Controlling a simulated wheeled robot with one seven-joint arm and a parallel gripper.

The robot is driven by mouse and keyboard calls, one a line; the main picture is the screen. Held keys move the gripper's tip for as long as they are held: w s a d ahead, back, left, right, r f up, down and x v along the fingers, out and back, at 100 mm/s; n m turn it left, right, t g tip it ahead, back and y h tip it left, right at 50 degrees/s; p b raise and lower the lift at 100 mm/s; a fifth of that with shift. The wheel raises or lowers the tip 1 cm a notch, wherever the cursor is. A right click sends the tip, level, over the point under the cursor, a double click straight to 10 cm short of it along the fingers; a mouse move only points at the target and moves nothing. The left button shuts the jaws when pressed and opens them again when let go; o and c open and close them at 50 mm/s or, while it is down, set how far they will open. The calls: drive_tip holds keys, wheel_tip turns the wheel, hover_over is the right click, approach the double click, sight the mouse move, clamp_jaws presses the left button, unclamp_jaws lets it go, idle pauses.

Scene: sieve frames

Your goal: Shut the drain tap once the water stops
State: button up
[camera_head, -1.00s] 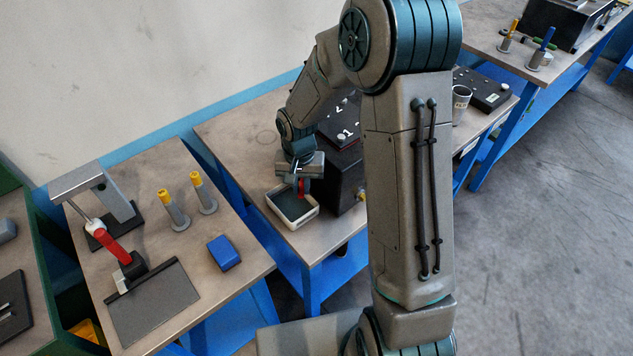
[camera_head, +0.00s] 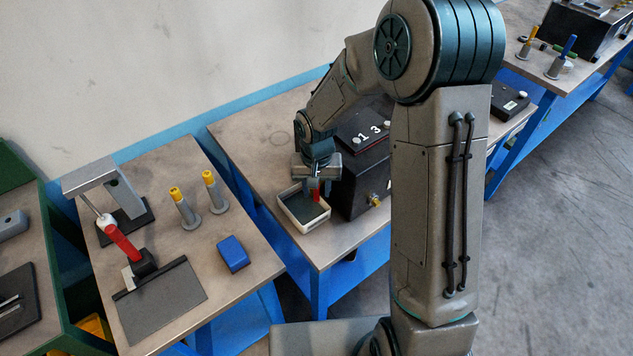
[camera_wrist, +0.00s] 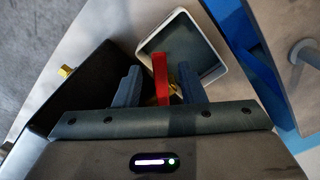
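The drain tap's red handle (camera_wrist: 161,78) stands between my fingers in the wrist view, with its brass part (camera_wrist: 181,80) close to the right finger. My gripper (camera_wrist: 159,68) is open, with a gap visible on either side of the handle. In the head view my gripper (camera_head: 317,178) hangs over the tap, and the red handle (camera_head: 316,191) shows just below it. The tap is at the side of a black box (camera_head: 361,187). A white tray (camera_head: 322,217) with a dark interior sits below; it also shows in the wrist view (camera_wrist: 219,72). I see no falling water, but the outlet is hidden.
Another brass fitting (camera_head: 375,200) sticks out of the box's front; it also shows in the wrist view (camera_wrist: 66,71). The left table holds a blue block (camera_head: 233,253), two yellow-topped posts and a red-handled press (camera_head: 121,240). The bench left of the tray is clear.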

sight(316, 194)
wheel_tip(316, 194, up, 14)
drive_tip(key=b, duration=0.1)
idle(0.4)
drive_tip(key=shift+f, duration=0.1)
